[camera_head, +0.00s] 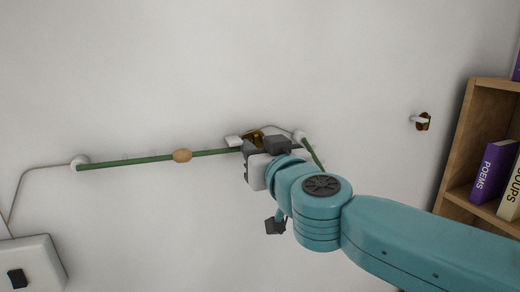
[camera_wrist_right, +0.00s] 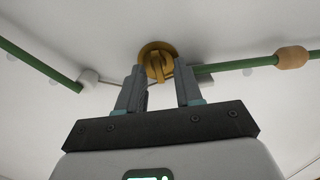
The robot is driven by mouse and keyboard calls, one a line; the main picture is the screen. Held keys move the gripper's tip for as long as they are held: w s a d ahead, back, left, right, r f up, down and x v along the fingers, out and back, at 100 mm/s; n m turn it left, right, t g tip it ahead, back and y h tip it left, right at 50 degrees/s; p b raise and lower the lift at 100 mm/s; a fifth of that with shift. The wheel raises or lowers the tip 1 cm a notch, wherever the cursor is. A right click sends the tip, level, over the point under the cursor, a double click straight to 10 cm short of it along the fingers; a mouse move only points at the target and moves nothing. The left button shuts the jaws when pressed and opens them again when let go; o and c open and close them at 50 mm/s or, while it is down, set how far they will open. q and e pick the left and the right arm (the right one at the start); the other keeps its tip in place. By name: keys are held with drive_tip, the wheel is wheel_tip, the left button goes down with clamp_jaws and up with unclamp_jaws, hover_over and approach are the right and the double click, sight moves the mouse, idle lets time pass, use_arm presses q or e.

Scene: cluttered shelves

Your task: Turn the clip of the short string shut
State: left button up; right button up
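A brass clip (camera_wrist_right: 157,60) with a round base and a raised lever is fixed to the pale wall. In the head view the brass clip (camera_head: 254,136) is partly hidden by my right gripper (camera_head: 264,149). In the right wrist view my right gripper (camera_wrist_right: 160,80) is open, with one finger on each side of the clip's lever. I cannot tell whether the fingers touch it. A green string (camera_head: 130,160) with a wooden bead (camera_head: 182,155) runs left from the clip. A green piece (camera_head: 313,153) slants down to the right, partly behind my arm. My left gripper is not in view.
A wooden shelf (camera_head: 456,150) with books stands at the right edge. A white box with a black switch (camera_head: 17,278) is at lower left. The wall above is clear.

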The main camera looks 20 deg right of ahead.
drive_tip(key=shift+s+d+r, duration=0.1)
drive_tip(key=shift+s+d, duration=0.05)
clamp_jaws()
drive_tip(key=shift+m, duration=0.3)
drive_tip(key=shift+m+p, duration=0.35)
drive_tip(key=shift+m, duration=0.75)
drive_tip(key=m, duration=0.8)
drive_tip(key=shift+w+f+m, duration=0.2)
drive_tip(key=shift+m, duration=1.9)
drive_tip(key=shift+b, duration=0.3)
